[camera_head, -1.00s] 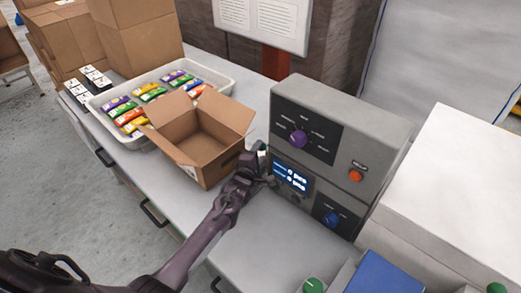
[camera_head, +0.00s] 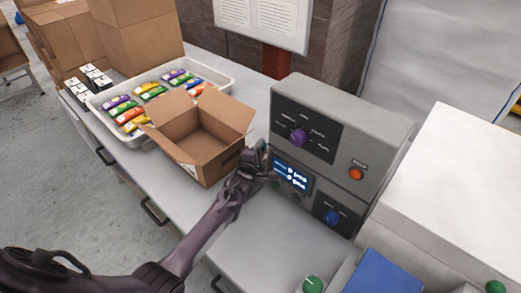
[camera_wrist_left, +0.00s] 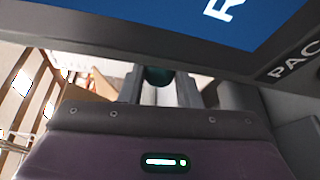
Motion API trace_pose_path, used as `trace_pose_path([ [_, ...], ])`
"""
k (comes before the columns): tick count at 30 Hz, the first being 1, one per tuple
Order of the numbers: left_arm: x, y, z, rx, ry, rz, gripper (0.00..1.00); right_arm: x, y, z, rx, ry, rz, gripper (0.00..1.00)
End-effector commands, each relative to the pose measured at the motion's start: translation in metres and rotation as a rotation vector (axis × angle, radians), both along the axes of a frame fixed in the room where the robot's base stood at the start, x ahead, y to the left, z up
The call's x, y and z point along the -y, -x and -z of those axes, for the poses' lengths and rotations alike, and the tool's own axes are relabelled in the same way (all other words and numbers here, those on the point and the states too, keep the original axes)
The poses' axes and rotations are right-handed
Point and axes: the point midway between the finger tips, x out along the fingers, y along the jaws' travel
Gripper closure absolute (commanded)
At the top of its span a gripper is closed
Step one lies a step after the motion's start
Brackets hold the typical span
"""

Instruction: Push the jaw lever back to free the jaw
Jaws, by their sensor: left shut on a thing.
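My left gripper (camera_head: 259,155) is between the open carton and the left edge of the grey weigher's front. In the left wrist view its two fingers close around a dark green, rounded knob (camera_wrist_left: 158,76). That knob may be the end of the jaw lever; the rest of it is hidden by my gripper. The grey weigher (camera_head: 385,122) has a purple dial (camera_head: 298,137), a lit blue display (camera_head: 291,176), an orange button (camera_head: 356,173) and a blue dial (camera_head: 332,217). The jaw itself cannot be made out. My right gripper is not in view.
An open cardboard carton (camera_head: 197,163) stands just left of my left gripper. Behind it is a white tray (camera_head: 222,80) of coloured packets. A white box (camera_head: 455,185) stands at the right.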

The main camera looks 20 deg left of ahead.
Motion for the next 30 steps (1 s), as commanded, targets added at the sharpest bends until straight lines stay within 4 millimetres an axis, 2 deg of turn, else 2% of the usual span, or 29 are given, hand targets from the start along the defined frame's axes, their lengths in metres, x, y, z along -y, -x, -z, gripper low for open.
trace_pose_path([
  [9,0.003,-0.008,-0.011,-0.105,-0.036,-0.002,1.00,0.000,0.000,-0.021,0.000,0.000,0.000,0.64],
  [18,0.003,-0.009,-0.007,-0.119,-0.043,0.000,1.00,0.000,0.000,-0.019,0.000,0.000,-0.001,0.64],
  [19,0.003,-0.009,-0.007,-0.119,-0.043,0.000,0.67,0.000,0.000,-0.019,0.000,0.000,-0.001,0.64],
  [21,0.003,-0.009,-0.007,-0.118,-0.043,-0.001,0.58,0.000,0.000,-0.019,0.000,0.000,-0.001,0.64],
  [24,0.003,-0.009,-0.007,-0.118,-0.043,0.000,0.48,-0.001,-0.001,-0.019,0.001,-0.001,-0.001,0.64],
  [30,0.003,-0.009,-0.008,-0.117,-0.043,0.000,0.48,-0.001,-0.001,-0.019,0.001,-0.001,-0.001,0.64],
])
